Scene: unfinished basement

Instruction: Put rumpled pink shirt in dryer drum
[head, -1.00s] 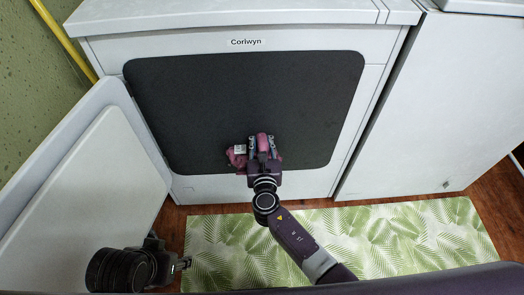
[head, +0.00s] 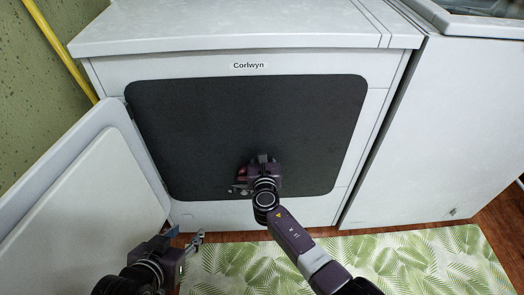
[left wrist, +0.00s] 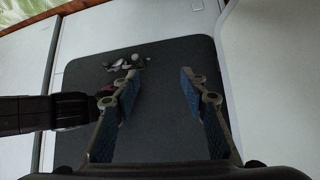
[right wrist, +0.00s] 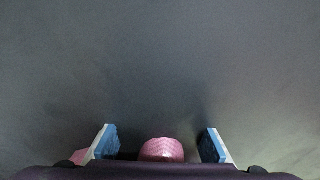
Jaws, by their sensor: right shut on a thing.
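The pink shirt (right wrist: 162,150) shows as a small bunched patch between the fingers of my right gripper (right wrist: 159,143) in the right wrist view. My right gripper (head: 262,162) is shut on it and sits at the dark opening of the dryer drum (head: 225,125), near the lower middle. In the head view the gripper hides most of the shirt. The drum inside looks evenly dark, and how deep the shirt lies I cannot tell. My left gripper (head: 186,238) is open and empty, in front of the dryer's lower left; its spread fingers also show in the left wrist view (left wrist: 160,100).
The white dryer door (head: 85,205) stands open on the left. Another white appliance (head: 460,125) stands close on the right. A leaf-patterned mat (head: 400,262) lies on the wood floor in front. A yellow pipe (head: 60,50) runs along the left wall.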

